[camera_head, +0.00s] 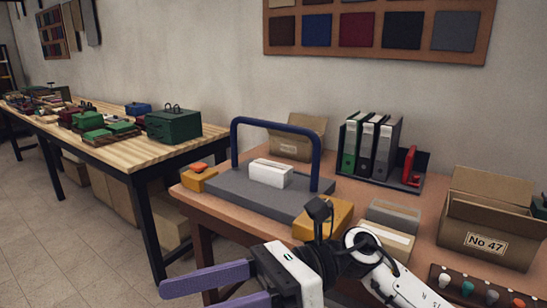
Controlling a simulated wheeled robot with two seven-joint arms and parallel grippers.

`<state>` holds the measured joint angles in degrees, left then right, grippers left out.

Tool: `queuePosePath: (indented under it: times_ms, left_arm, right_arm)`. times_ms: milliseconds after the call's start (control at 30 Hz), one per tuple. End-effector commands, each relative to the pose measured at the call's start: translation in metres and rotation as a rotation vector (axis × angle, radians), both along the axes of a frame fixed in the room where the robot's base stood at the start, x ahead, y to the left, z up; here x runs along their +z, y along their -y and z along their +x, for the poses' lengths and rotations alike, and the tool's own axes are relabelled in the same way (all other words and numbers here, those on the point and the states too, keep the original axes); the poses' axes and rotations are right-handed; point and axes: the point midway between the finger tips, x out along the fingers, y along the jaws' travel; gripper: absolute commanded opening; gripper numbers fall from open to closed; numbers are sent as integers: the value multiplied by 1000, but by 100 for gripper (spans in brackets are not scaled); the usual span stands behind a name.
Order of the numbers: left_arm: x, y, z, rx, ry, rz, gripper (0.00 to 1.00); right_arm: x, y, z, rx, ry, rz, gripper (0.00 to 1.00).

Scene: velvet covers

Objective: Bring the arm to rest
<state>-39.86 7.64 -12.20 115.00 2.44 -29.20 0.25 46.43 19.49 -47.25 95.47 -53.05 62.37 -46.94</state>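My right arm comes in from the lower right, its white and black links in front of the table (225,206). My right gripper (186,299) has two purple fingers pointing left, spread apart with nothing seen between them. The lower finger is partly cut off by the bottom edge. The gripper is in front of the near table edge, over the floor in the picture. My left gripper is not in view.
A grey base with a blue arch handle (275,124) bears a white block (270,173). Yellow blocks (324,218), grey boxes, binders (372,145) and a cardboard box labelled No 47 (487,235) crowd the table. Floor (70,240) is clear at lower left; a second table (150,158) stands behind.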

Motion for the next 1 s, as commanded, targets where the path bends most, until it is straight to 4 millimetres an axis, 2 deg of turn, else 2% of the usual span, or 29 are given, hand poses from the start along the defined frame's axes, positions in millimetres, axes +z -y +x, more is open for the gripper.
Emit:
queuePosePath:
  times_ms: [33, 100, 167, 233, 267, 367, 467, 500, 567, 600, 667, 700, 833, 867, 900, 1000]
  left_arm:
    - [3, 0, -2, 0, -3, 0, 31]
    - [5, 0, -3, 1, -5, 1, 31]
    - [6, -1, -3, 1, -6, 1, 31]
    - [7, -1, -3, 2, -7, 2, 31]
    - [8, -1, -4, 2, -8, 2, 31]
    - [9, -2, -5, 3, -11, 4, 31]
    - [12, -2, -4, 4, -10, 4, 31]
    - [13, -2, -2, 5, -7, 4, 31]
    - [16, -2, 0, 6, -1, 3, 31]
    - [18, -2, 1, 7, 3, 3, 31]
    - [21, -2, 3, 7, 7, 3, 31]
    - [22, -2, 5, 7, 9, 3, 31]
    - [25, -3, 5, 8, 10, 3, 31]
    - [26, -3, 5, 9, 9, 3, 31]
    - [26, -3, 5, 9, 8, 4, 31]
    - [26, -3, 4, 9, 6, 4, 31]
  right_arm:
    - [10, -2, 6, -60, -176, 89, 55]
    - [19, 3, 24, -148, -416, 201, 55]
    - [21, 13, 42, -221, -628, 292, 55]
    - [12, 31, 68, -308, -882, 393, 55]
    - [4, 40, 78, -346, -993, 434, 55]
    - [-37, 77, 109, -470, -1364, 570, 55]
    - [-100, 117, 124, -593, -1729, 701, 55]
    - [-127, 132, 124, -638, -1861, 750, 55]
    - [-168, 154, 118, -703, -2047, 820, 55]
    - [-194, 167, 110, -746, -2163, 866, 55]
    - [-234, 186, 94, -810, -2331, 932, 55]
    - [-259, 197, 80, -852, -2436, 977, 55]
    - [-329, 227, 25, -981, -2736, 1115, 55]
    - [-341, 232, 11, 981, 2721, -1116, 55]
    - [-356, 238, -6, 961, 2644, -1092, 55]
    - [-382, 248, -42, 923, 2492, -1046, 55]
